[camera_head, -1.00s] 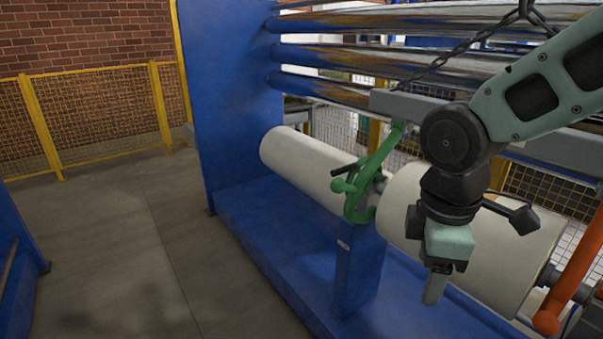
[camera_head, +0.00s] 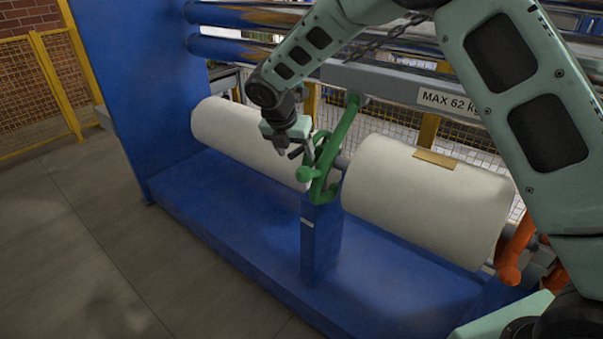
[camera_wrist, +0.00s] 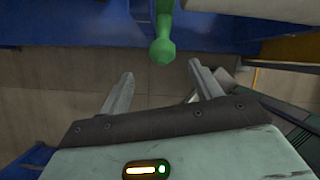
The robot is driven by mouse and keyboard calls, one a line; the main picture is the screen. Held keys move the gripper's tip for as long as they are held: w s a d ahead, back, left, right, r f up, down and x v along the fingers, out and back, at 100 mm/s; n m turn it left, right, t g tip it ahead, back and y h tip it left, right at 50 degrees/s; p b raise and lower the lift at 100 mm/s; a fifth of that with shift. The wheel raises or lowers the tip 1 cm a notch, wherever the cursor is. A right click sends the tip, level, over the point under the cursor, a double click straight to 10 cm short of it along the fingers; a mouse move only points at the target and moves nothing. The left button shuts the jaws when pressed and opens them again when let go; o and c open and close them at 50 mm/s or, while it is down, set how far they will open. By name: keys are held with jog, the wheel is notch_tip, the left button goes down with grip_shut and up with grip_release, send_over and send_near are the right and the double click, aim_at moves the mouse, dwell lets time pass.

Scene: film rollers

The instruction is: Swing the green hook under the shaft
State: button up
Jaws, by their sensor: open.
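The green hook (camera_head: 340,132) hangs from a grey beam (camera_head: 395,82) in the head view, between two white rolls. Its curved lower part is beside the shaft (camera_head: 342,162) in the gap between the rolls, above a blue post. A round green knob (camera_head: 305,174) sticks out at its lower left. My gripper (camera_head: 304,157) is just above and beside the knob, partly hidden. In the wrist view my open gripper (camera_wrist: 162,78) has the knob (camera_wrist: 162,50) just beyond its fingertips, roughly centred between them and apart from both.
The left roll (camera_head: 245,140) and right roll (camera_head: 425,200) flank the hook. The blue post (camera_head: 320,240) rises from the blue base (camera_head: 230,220). An orange lever (camera_head: 514,252) is at the right. Open floor (camera_head: 80,250) lies at the left front.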

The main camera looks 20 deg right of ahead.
jog(key=p, duration=0.3)
send_over(313, 188)
jog(key=s+a, duration=0.2)
jog(key=a, duration=0.1)
notch_tip(313, 188, down, 11)
jog(key=shift+f, duration=0.1)
